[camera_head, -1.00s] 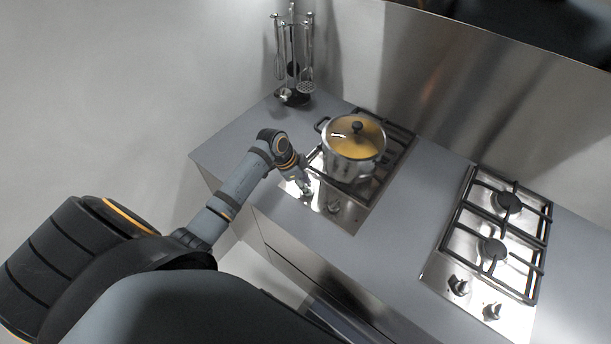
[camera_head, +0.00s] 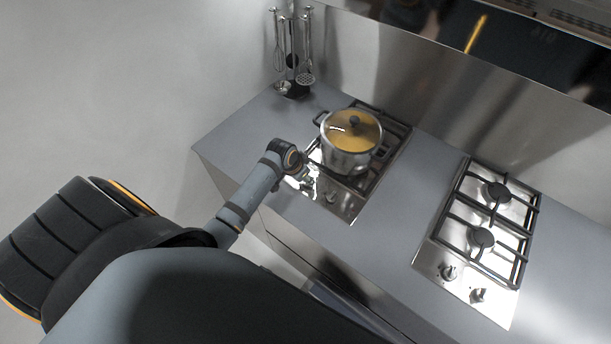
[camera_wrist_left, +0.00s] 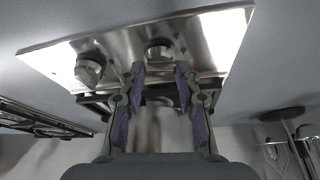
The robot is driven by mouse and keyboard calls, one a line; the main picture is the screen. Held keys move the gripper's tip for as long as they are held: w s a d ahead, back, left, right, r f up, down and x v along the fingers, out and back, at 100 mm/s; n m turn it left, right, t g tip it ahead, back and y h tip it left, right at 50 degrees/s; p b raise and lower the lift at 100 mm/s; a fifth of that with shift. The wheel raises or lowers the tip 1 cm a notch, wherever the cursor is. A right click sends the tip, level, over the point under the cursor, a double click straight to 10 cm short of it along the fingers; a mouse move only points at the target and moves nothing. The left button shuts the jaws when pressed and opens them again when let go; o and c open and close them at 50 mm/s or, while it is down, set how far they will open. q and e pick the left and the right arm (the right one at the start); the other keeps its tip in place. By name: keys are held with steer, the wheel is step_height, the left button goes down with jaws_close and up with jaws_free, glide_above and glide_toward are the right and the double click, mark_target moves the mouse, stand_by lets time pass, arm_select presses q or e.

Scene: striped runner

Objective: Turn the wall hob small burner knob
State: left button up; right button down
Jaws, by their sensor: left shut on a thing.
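The wall hob (camera_head: 352,208) is a steel plate set in the counter on the left, with two knobs along its front edge. My left gripper (camera_head: 308,182) is down at the left knob, which it largely hides in the head view. In the left wrist view, the fingers (camera_wrist_left: 160,72) are closed on either side of this silver knob (camera_wrist_left: 158,50). The other knob (camera_wrist_left: 90,68) stands free beside it and also shows in the head view (camera_head: 331,196). Which burner the held knob serves cannot be told. My right gripper is out of view.
A steel pot (camera_head: 349,150) with a lid stands on the wall hob's grate, close behind my left gripper. A utensil rack (camera_head: 291,60) stands at the back corner. A second hob (camera_head: 437,262) is at the right, with clear counter between.

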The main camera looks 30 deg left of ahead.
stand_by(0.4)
arm_select(q)
steer(key=o, duration=1.2)
steer(key=shift+c, duration=0.2)
steer(key=shift+r, duration=0.3)
steer(key=v, duration=1.1)
steer(key=shift+s+r, duration=0.15)
steer(key=shift+s, duration=0.05)
